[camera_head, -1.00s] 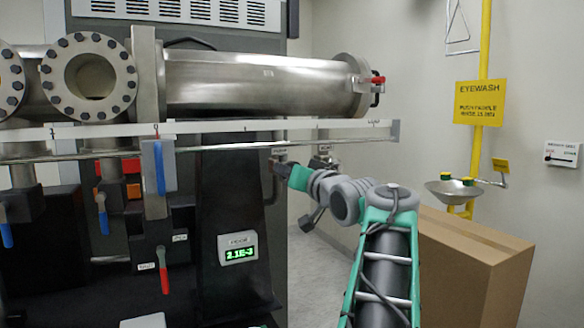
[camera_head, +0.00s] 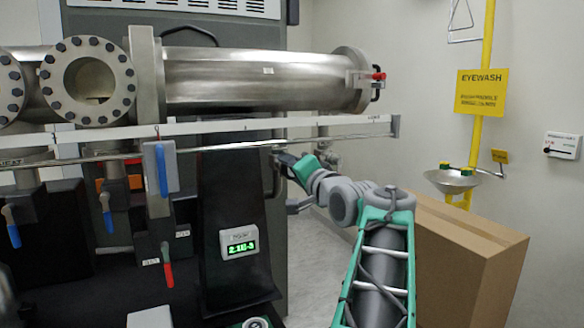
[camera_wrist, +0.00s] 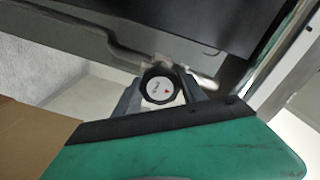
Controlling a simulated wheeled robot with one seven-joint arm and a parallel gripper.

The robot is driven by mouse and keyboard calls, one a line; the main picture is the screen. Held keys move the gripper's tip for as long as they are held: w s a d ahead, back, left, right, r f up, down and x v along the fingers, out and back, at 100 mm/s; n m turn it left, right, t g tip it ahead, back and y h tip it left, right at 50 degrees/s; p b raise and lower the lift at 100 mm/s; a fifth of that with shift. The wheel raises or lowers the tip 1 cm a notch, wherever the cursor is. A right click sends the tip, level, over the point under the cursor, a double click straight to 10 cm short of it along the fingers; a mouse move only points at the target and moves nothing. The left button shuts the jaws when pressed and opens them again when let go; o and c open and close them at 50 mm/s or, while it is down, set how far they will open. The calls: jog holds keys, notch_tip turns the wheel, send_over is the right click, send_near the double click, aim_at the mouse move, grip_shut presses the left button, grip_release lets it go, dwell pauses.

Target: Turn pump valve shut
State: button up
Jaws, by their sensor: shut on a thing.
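A round black knob with a white face and a small red mark (camera_wrist: 159,89) shows in the wrist view; its lettering is too small to read surely. My gripper (camera_wrist: 160,94) has a finger on each side of it and is shut on it. In the head view, my gripper (camera_head: 281,160) reaches to the right side of the dark machine, below the white rail. The knob cannot be made out there behind my gripper. I cannot tell how far the knob is turned.
A steel chamber (camera_head: 260,80) lies above the white rail (camera_head: 240,127). Red (camera_head: 167,268) and blue (camera_head: 161,168) valve handles hang left of a lit readout (camera_head: 239,243). A cardboard box (camera_head: 455,245) stands right of my arm, before an eyewash basin (camera_head: 452,181).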

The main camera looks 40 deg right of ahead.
dwell(0.3)
jog(key=o, duration=1.4)
jog(key=shift+c, duration=0.2)
jog(key=v, duration=0.7)
jog(key=shift+s+a+b, duration=0.2)
jog(key=shift+s+b, duration=0.15)
